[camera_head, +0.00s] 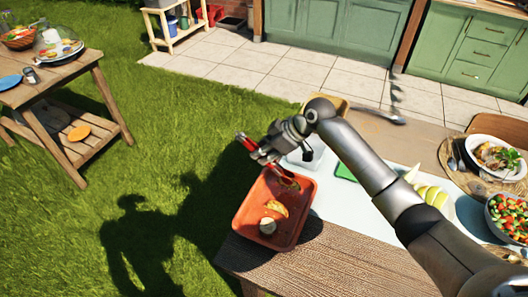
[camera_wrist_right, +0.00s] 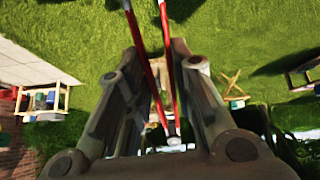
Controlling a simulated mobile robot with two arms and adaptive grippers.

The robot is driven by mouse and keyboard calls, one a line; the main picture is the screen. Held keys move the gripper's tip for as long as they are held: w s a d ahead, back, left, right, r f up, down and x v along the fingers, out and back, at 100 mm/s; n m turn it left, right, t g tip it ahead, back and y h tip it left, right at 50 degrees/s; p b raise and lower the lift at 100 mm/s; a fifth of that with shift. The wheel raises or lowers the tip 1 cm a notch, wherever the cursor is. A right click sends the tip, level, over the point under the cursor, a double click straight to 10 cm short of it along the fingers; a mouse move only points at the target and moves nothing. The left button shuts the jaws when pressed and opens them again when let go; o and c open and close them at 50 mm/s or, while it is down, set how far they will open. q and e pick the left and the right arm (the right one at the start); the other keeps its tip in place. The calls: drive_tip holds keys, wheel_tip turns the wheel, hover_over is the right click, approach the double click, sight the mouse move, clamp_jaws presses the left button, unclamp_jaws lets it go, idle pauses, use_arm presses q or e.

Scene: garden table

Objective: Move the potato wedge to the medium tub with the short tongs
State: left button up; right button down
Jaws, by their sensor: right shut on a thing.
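My right gripper (camera_head: 268,150) is shut on the red short tongs (camera_head: 246,143), above the far end of an orange-red tray (camera_head: 308,207). In the right wrist view the tongs (camera_wrist_right: 165,75) run between my fingers as two red arms, their upper ends cut off by the frame. A yellowish potato wedge (camera_head: 277,208) lies in the tray, apart from the gripper. A pale container (camera_head: 309,158), partly hidden behind my gripper, may be a tub; I cannot tell its size. My left gripper is not in view.
A small pale round thing (camera_head: 267,226) lies near the wedge in the tray. A green item (camera_head: 345,173), pale green slices (camera_head: 430,194), a salad bowl (camera_head: 508,215) and a plate of food (camera_head: 497,160) stand to the right. The wooden table's front (camera_head: 325,262) is clear.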

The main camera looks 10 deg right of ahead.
use_arm(q)
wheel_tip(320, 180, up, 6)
drive_tip(key=p, duration=0.5)
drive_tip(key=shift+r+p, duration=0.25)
drive_tip(key=shift+p, duration=0.1)
use_arm(e)
wheel_tip(320, 180, up, 7)
drive_tip(key=shift+r, duration=0.1)
